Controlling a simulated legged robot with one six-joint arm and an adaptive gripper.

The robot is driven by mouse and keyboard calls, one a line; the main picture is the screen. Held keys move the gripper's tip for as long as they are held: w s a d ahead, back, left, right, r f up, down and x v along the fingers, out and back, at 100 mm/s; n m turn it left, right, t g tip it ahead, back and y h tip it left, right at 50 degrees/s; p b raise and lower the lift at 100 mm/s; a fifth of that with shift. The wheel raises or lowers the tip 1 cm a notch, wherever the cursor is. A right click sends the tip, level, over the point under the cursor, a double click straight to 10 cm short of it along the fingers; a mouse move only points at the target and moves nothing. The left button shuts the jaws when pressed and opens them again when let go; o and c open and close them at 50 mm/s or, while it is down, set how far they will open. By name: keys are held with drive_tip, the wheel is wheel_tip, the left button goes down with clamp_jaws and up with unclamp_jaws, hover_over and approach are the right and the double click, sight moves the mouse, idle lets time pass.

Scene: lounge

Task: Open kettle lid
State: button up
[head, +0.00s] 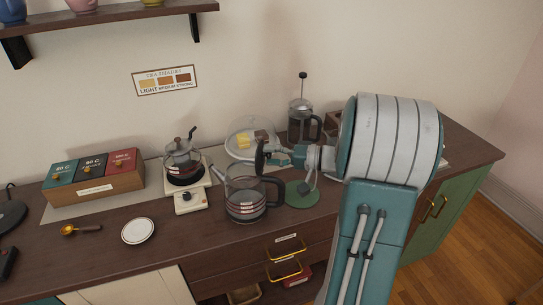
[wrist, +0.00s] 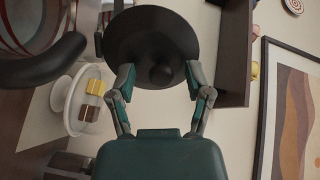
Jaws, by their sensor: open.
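The glass kettle (head: 246,204) with a black handle stands at the front of the counter; its side also shows at the upper left of the wrist view (wrist: 32,28). Its dark round lid (head: 260,157) is tilted up, nearly edge-on in the head view, above the kettle's handle side. In the wrist view the lid (wrist: 150,38) faces me with its round knob (wrist: 161,75) between my fingers. My gripper (head: 270,156) is open in front of the lid, its fingertips (wrist: 160,80) on either side of the knob. Whether a fingertip touches the lid I cannot tell.
A glass teapot (head: 183,158) sits on a small burner to the left. A domed cake dish (head: 240,128) and a French press (head: 300,122) stand behind. A green round base (head: 302,195) is beside the kettle. A white plate (head: 138,230) lies left, with bare counter around it.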

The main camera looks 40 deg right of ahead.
drive_tip(key=f+v, duration=0.1)
drive_tip(key=v, duration=1.1)
drive_tip(key=shift+r, duration=0.35)
drive_tip(key=s+a+n+g+h, duration=0.1)
drive_tip(key=a+n+g+h, duration=0.2)
drive_tip(key=a+g, duration=1.15)
drive_tip(key=s+a+r+n+t+h, duration=0.1)
drive_tip(key=s+a+t+h, duration=0.2)
drive_tip(key=a, duration=0.4)
drive_tip(key=s+a+n+t+h, duration=0.2)
drive_tip(key=s+a+t+h, duration=0.2)
drive_tip(key=s+a+h, duration=0.1)
drive_tip(key=shift+s+a+r, duration=0.35)
drive_tip(key=shift+s+a, duration=0.1)
drive_tip(key=shift+a, duration=0.6)
drive_tip(key=shift+t, duration=0.25)
